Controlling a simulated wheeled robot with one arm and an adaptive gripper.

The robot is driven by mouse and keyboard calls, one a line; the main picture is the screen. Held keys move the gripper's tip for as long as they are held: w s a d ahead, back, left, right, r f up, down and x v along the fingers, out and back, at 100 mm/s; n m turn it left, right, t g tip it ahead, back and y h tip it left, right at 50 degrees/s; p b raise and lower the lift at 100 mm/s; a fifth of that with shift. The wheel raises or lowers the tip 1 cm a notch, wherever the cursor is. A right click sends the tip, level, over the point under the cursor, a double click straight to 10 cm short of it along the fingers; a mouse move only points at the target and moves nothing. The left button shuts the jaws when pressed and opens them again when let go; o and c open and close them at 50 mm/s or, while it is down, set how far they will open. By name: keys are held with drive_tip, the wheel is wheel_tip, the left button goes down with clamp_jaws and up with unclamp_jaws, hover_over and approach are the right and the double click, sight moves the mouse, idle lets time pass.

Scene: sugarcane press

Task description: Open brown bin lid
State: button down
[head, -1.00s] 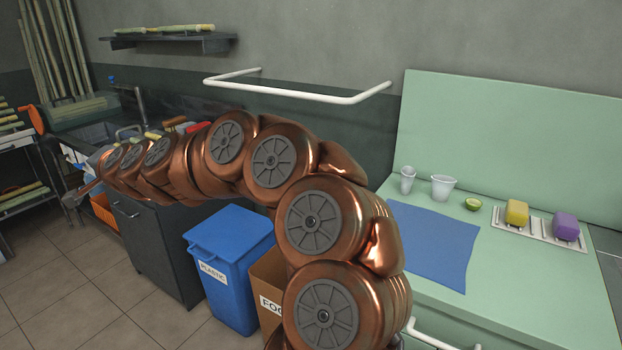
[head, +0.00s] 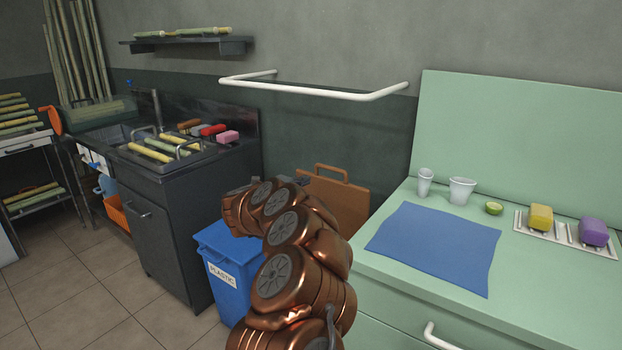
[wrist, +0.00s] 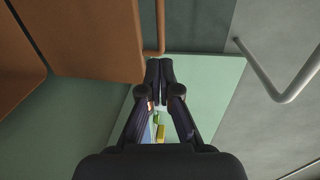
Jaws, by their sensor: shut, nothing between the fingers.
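The brown bin lid (head: 341,203) stands upright near the wall, with its loop handle along the top edge, in the head view. My arm hides the bin's body there. In the wrist view a brown panel with a handle, seemingly the lid (wrist: 90,35), fills the upper left. My gripper (wrist: 160,68) is shut and empty, its fingertips just below the handle in that picture; I cannot tell whether they touch it. In the head view my gripper is not clearly visible.
A blue plastic bin (head: 228,262) stands left of my arm. The dark sink counter (head: 176,220) is behind it. The green counter (head: 385,285) is at right, with a blue cloth (head: 435,246), cups and sponges. A white rail (head: 320,91) juts from the wall above.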

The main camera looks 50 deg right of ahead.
approach(330, 169)
drive_tip(key=shift+w+d+f+p, duration=0.1)
drive_tip(key=shift+d+f+p, duration=0.1)
drive_tip(key=shift+d, duration=1)
drive_tip(key=shift+d+f+p, duration=0.1)
drive_tip(key=shift+d+p, duration=0.1)
drive_tip(key=shift+d, duration=0.95)
drive_tip(key=shift+w+d+f+p, duration=0.1)
drive_tip(key=shift+d+f+p, duration=0.1)
drive_tip(key=shift+d, duration=1)
drive_tip(key=shift+r, duration=0.1)
